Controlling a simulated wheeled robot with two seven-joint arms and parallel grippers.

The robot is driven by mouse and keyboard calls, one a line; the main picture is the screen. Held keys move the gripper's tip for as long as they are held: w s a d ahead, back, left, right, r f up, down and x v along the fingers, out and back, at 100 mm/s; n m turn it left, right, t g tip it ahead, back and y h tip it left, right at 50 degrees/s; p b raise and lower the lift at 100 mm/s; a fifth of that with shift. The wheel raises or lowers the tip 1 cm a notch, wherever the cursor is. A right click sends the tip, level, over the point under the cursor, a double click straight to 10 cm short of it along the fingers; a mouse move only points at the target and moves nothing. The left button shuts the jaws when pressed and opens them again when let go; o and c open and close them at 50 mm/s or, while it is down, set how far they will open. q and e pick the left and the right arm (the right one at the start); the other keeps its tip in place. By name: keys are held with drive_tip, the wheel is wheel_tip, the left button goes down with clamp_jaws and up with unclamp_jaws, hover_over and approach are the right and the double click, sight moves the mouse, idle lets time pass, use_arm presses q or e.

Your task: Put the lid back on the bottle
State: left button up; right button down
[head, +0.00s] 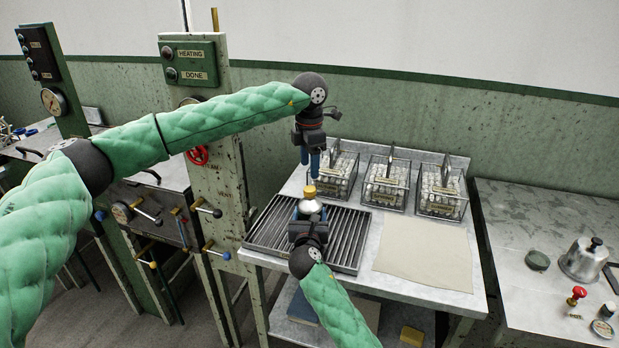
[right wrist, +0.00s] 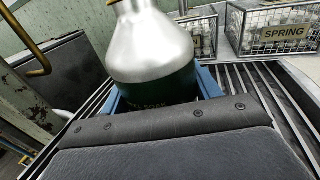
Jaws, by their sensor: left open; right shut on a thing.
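The bottle (head: 310,207) has a silver shoulder and stands upright over the slatted rack. In the right wrist view the bottle (right wrist: 155,45) shows its silver shoulder and dark green body, with its top cut off by the frame. My right gripper (head: 309,214) is shut on the bottle, its blue fingers on either side. The yellow lid (head: 309,190) sits at the top of the bottle; I cannot tell whether it is fully seated. My left gripper (head: 309,163) is open and empty, pointing down just above the lid, apart from it.
The slatted rack (head: 347,240) lies under the bottle. Several wire baskets (head: 386,184) with labels stand behind it. A pale cloth (head: 425,254) lies to the right. The right-hand bench holds a metal pot (head: 584,262) and a red-knobbed stamp (head: 576,297).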

use_arm(q)
drive_tip(key=shift+r, duration=2.4)
use_arm(e)
drive_tip(key=shift+c, duration=1.3)
unclamp_jaws()
drive_tip(key=s, duration=0.4)
drive_tip(key=s+b, duration=0.1)
drive_tip(key=s, duration=0.2)
drive_tip(key=shift+s+a, duration=0.2)
drive_tip(key=shift+s, duration=0.15)
use_arm(q)
drive_tip(key=shift+f, duration=0.75)
